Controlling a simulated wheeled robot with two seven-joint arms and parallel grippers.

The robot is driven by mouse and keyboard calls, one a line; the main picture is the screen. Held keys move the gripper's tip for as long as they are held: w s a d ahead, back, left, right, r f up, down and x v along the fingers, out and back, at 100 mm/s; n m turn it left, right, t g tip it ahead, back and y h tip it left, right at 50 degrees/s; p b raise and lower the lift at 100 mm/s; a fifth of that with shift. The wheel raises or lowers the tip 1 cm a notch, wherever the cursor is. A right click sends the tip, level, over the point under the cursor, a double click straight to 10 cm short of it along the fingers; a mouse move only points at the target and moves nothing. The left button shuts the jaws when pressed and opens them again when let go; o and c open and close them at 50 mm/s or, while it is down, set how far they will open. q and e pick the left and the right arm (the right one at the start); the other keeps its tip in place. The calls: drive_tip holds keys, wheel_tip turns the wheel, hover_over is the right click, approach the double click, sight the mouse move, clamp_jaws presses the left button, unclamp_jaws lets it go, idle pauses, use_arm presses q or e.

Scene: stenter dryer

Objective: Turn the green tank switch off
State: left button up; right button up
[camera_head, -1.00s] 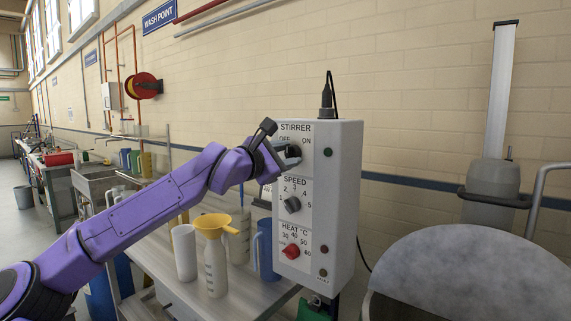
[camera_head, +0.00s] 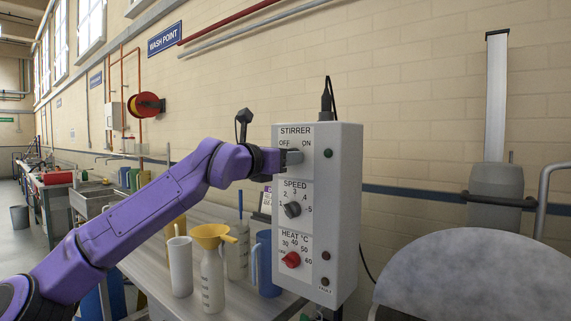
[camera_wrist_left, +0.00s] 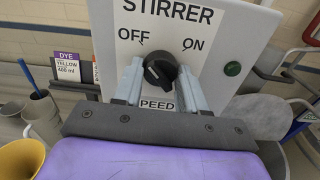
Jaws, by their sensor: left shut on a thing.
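A grey control box (camera_head: 345,220) labelled STIRRER stands at the bench's edge. Its top black knob sits between OFF and ON; it shows well in the left wrist view (camera_wrist_left: 160,70), with a pale mark on its left part, though its exact setting is hard to read. My left gripper (camera_head: 290,157) comes straight in from the left at this knob and covers it in the head view. In the wrist view its two grey fingers (camera_wrist_left: 160,80) are shut on the knob, one on each side. My right gripper is out of view.
Below are a SPEED knob (camera_head: 292,210) and a red HEAT knob (camera_head: 290,260). A yellow funnel (camera_head: 210,233) in a bottle, a white cylinder (camera_head: 180,265) and a blue jug (camera_head: 267,262) stand on the bench left of the box. A round grey surface (camera_head: 480,275) is at right.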

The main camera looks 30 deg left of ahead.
use_arm(q)
drive_tip(key=shift+n, duration=0.4)
drive_tip(key=o, duration=1)
drive_tip(key=shift+o, duration=0.2)
drive_tip(key=s+b, duration=0.4)
drive_tip(key=s, duration=0.6)
drive_tip(key=shift+s+a, duration=0.25)
drive_tip(key=shift+a, duration=0.2)
